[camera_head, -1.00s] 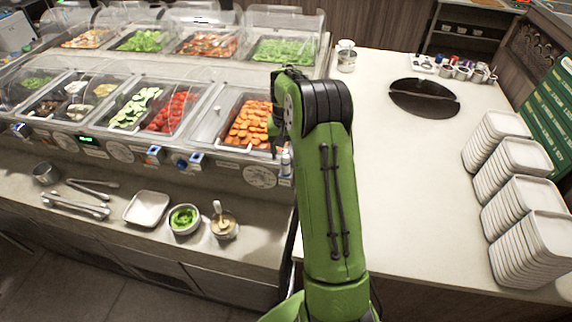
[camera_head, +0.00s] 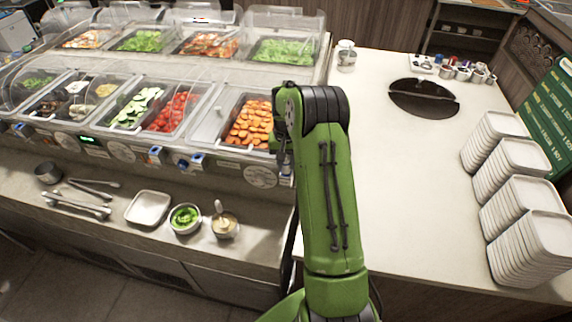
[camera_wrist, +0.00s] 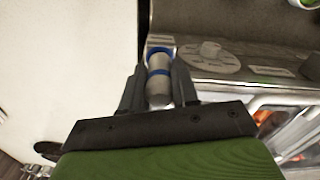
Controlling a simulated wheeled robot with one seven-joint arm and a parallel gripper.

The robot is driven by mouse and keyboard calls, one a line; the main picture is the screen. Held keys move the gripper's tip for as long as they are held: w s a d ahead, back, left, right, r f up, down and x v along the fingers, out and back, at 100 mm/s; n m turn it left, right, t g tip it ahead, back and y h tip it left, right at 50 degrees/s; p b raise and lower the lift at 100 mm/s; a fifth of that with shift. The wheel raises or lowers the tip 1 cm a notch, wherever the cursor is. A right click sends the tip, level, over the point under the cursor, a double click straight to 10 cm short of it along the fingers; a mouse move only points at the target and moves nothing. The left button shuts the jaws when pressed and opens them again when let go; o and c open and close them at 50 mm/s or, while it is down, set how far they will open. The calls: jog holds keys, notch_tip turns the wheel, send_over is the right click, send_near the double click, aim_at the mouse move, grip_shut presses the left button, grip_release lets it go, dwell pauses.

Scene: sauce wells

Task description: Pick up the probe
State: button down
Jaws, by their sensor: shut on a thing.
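The probe (camera_wrist: 158,84) is a short pale grey cylinder with blue bands, seen in the wrist view. It lies between the two dark fingers of my gripper (camera_wrist: 159,88), which are shut on it. Its far end is by the grey front panel of the food counter, and I cannot tell whether it touches that panel. In the head view my green arm reaches up to the counter's right end. My arm hides the fingertips and most of the probe there.
A round dial (camera_head: 261,175) is on the counter front, left of my arm. Carrots fill a bin (camera_head: 250,122) just behind. A pale worktop (camera_head: 400,170) with plate stacks (camera_head: 527,245) lies right. A tray (camera_head: 148,208) and bowls stand on the lower shelf.

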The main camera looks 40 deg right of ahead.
notch_tip(320, 180, up, 10)
jog(key=shift+r, duration=0.1)
dwell(1.2)
